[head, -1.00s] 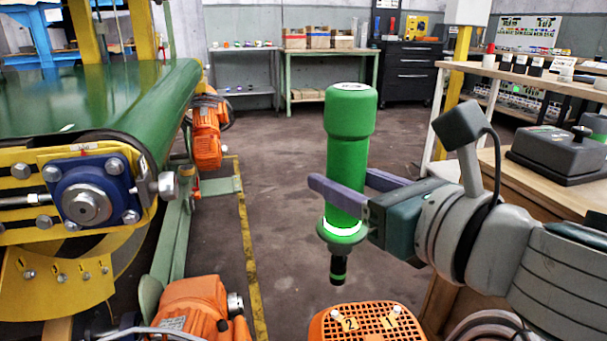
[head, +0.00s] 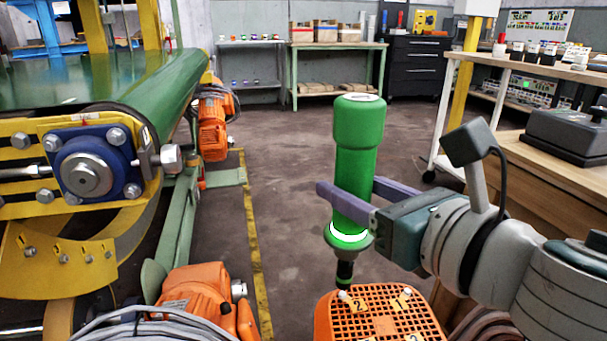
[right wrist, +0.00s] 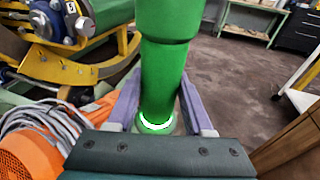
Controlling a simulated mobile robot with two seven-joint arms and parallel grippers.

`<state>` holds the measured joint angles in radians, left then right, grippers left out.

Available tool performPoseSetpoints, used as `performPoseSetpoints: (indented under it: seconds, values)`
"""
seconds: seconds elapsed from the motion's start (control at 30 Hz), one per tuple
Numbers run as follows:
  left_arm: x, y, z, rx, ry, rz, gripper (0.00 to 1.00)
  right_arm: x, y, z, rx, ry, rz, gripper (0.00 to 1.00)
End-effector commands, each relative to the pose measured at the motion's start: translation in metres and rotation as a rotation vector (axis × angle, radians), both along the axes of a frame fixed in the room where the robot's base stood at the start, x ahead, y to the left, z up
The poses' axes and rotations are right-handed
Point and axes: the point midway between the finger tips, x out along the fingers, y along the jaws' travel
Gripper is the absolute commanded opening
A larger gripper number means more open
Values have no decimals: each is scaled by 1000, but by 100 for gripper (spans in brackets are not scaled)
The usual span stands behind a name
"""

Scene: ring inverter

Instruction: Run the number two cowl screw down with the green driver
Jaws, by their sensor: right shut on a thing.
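The green driver (head: 356,160) stands near upright in my right gripper (head: 346,204), which is shut around its lower body. A white ring glows near the driver's lower end. Its dark tip (head: 344,271) points down at the orange cowl (head: 385,327), right by the number two screw (head: 343,295); I cannot tell whether they touch. The yellow tag "2" (head: 359,306) is beside that screw, and tag "1" (head: 400,304) is to its right. In the right wrist view the driver (right wrist: 163,75) sits between both purple fingers. My left gripper is not in view.
A green conveyor (head: 130,85) with a yellow frame and blue bearing (head: 90,175) stands at left. An orange motor (head: 195,300) with grey cables is at lower left. A wooden bench (head: 550,165) is at right. The floor (head: 280,190) between is clear.

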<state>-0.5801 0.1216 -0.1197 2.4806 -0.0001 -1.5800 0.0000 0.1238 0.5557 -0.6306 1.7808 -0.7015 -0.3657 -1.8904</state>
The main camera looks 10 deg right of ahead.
Motion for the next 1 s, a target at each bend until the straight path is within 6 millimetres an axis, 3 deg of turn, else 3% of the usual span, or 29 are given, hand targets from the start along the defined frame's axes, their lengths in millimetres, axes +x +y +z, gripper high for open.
performPoseSetpoints:
  seconds: [0.17, 1.0]
  values:
    - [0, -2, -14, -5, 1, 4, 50, 1, 0, -14, 1, -5, 0, 0]
    - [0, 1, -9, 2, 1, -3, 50, 2, 0, -11, 2, -6, 0, 0]
